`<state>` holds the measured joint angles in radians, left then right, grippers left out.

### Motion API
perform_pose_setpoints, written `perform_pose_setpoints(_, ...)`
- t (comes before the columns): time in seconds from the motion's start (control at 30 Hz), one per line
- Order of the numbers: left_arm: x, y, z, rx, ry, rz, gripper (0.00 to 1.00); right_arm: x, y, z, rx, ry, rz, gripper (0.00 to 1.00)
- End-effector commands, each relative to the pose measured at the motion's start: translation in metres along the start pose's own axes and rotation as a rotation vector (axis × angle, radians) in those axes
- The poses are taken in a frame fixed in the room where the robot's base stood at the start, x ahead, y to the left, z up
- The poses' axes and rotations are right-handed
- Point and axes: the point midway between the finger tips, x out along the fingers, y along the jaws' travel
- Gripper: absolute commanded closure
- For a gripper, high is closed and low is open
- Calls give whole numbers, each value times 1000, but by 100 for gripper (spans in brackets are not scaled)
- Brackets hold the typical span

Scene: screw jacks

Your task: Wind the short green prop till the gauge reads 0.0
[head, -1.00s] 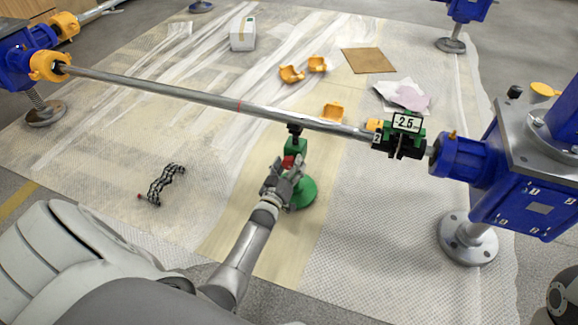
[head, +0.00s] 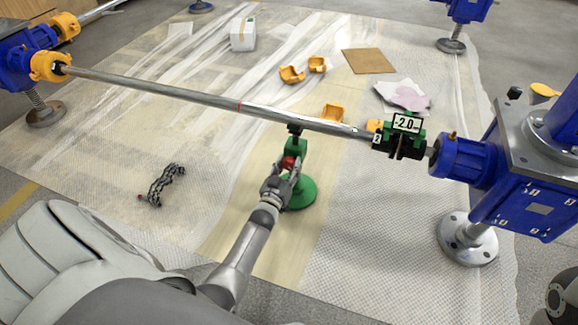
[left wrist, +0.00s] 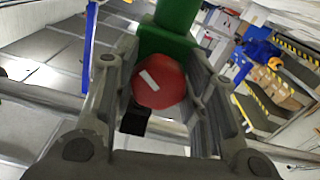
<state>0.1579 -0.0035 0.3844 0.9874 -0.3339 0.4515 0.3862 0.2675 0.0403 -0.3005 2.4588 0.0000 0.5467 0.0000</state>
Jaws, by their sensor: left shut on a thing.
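The short green prop (head: 301,192) stands upright on the sheeted floor, its black head under the steel shaft (head: 240,107). My left gripper (head: 284,170) is shut on the red knob (head: 288,162) on the prop's side. In the left wrist view the red knob (left wrist: 160,82), with a white mark, sits between my fingers against the green body (left wrist: 172,40). The gauge (head: 407,122) on the shaft's right part reads -2.0.
Blue gearboxes (head: 520,180) stand at the right and left ends of the shaft. Orange half-shells (head: 333,112), a brown board (head: 368,60), a white box (head: 243,34) and a dark chain (head: 162,185) lie on the floor sheeting.

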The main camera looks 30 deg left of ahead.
Motion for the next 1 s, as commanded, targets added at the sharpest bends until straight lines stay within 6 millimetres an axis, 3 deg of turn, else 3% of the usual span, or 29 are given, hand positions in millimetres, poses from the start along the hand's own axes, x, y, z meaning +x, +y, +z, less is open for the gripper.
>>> perform_pose_setpoints(0.5,0,-3,0,466,-2,0,84,-1,0,0,-1,-2,0,9)
perform_pose_setpoints(1.0,0,-4,0,697,-3,0,84,2,0,-1,-2,9,-5,9)
